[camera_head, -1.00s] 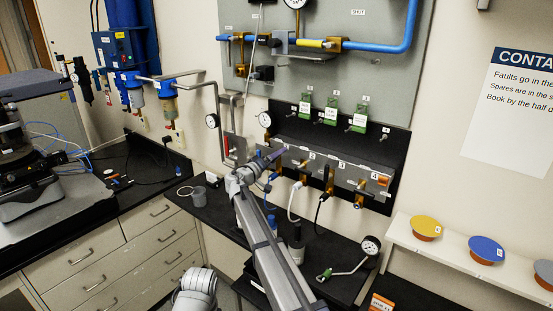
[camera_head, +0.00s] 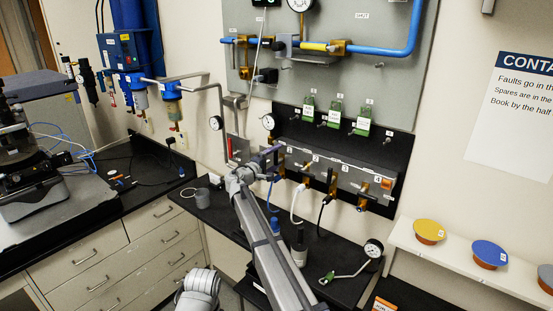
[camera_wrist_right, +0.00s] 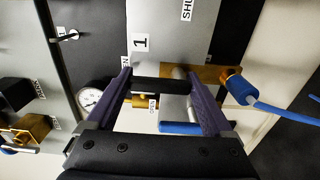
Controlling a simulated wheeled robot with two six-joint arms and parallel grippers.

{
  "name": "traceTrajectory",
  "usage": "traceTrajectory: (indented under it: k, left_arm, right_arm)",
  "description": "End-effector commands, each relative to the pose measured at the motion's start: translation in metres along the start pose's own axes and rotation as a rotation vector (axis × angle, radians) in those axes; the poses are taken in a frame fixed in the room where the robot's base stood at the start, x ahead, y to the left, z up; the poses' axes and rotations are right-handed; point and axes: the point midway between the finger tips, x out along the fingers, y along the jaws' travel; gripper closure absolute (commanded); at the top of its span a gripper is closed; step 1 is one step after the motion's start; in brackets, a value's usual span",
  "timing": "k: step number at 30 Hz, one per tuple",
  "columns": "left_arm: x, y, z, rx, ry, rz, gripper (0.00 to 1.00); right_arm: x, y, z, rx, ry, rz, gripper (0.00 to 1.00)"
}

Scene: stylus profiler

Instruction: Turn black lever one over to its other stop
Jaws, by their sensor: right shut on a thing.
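Black lever one shows as a short black bar (camera_wrist_right: 160,85) below the "1" label (camera_wrist_right: 140,43) in the right wrist view. A silver stem and a brass valve body (camera_wrist_right: 210,74) with a blue fitting are beside it. My right gripper (camera_wrist_right: 164,104) has its two purple fingers at the two ends of the lever and is shut on it. In the head view my right gripper (camera_head: 266,158) is at the left end of the grey valve panel (camera_head: 338,178) and hides most of lever one. My left gripper is not in view.
The other numbered valves (camera_head: 331,183) are close to the right of my gripper, with hoses hanging below. A small gauge (camera_head: 267,122) is just above. A bottle (camera_head: 299,246) and a gauge with a hose (camera_head: 373,249) are on the black bench below.

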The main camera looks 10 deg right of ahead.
Motion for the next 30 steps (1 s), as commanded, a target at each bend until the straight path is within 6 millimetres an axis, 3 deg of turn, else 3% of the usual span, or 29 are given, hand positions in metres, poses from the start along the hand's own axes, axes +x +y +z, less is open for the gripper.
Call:
traceTrajectory:
  k: [16, 17, 21, 30]
  left_arm:
    - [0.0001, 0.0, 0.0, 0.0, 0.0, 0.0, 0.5]
    - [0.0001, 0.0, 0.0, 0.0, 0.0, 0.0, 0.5]
    - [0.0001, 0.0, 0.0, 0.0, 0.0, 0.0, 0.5]
    - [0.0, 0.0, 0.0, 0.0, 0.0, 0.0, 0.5]
  right_arm:
    - [-0.0007, -0.0007, -0.0003, -0.023, -0.001, -0.002, 0.69]
    - [-0.0008, -0.0007, -0.0003, -0.023, -0.001, -0.002, 0.13]
    - [-0.0006, -0.0005, -0.0003, -0.023, 0.0, -0.002, 0.0]
    - [-0.0029, -0.0003, -0.0004, -0.022, 0.0, -0.001, 0.0]
